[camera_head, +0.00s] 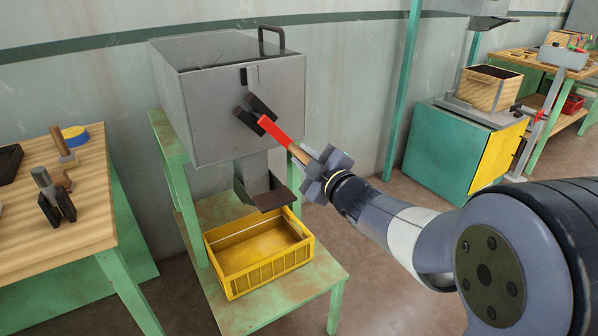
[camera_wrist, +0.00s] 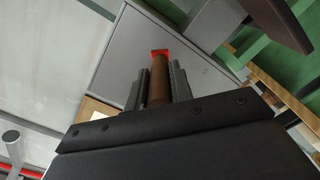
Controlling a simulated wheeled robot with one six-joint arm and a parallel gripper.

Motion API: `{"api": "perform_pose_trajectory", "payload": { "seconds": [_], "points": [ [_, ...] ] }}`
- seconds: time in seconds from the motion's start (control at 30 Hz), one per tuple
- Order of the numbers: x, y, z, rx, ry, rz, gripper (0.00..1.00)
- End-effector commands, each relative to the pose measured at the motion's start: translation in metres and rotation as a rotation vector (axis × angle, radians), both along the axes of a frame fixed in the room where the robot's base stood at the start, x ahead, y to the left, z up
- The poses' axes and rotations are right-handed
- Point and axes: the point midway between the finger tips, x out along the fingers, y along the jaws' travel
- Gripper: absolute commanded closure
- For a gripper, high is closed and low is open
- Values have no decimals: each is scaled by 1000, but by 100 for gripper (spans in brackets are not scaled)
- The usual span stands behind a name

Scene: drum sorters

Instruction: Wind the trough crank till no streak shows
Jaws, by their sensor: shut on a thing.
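My gripper (camera_head: 313,165) is shut on that handle. In the wrist view the handle (camera_wrist: 158,80) lies between the two fingers of my gripper (camera_wrist: 157,88), with a bit of the red arm (camera_wrist: 160,53) beyond it. A small dark upright slot (camera_head: 243,76) shows on the trough's front. I cannot make out a streak.
A dark spout (camera_head: 262,190) hangs under the trough, above an empty-looking yellow crate (camera_head: 258,287) on the stand's lower shelf. A wooden table (camera_head: 85,215) with tools stands left. A teal cabinet (camera_head: 450,150) stands back right, beyond a green post (camera_head: 402,90).

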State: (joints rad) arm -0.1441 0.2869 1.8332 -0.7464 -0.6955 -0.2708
Motion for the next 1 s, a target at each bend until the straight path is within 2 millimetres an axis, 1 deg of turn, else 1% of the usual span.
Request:
{"api": "perform_pose_trajectory", "payload": {
  "seconds": [0.1,0.4,0.7,1.0],
  "points": [
    [5,-8,7,-93,-64,-4,100],
    [14,-21,31,-330,-223,-4,100],
    [19,-28,58,-566,-384,-4,100],
    [19,-29,86,-801,-543,-3,100]
  ]
}}
